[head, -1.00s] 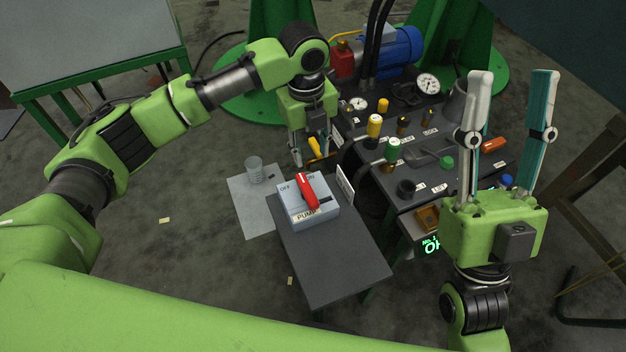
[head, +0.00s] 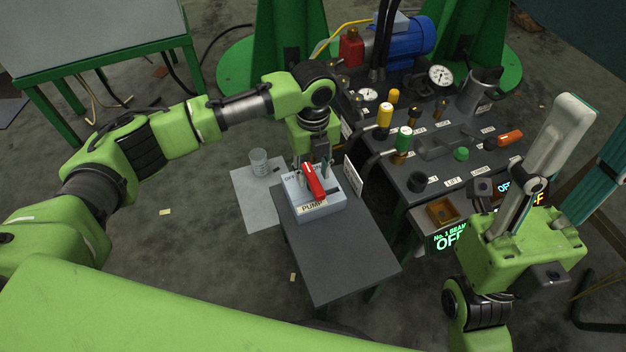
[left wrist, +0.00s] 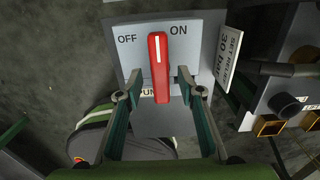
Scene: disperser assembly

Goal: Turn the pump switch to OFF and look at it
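The pump switch is a pale blue-grey box (head: 318,207) labelled PUMP, with OFF on the left and ON on the right. Its red handle (head: 315,182) also shows in the left wrist view (left wrist: 159,68), its white-striped end pointing between OFF and ON. My left gripper (head: 311,168) is down at the switch. In the left wrist view its fingers (left wrist: 157,80) are open, one on each side of the handle, with visible gaps. My right gripper (head: 592,130) is raised at the right, fingers apart and empty; one finger is partly cut off by the picture edge.
The switch sits on a small dark table (head: 340,255). A white card (head: 353,178) stands beside it. A clear beaker (head: 259,162) is on a pale sheet to the left. A dark bench with valves and gauges (head: 440,75) stands right. A green display (head: 448,238) reads OFF.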

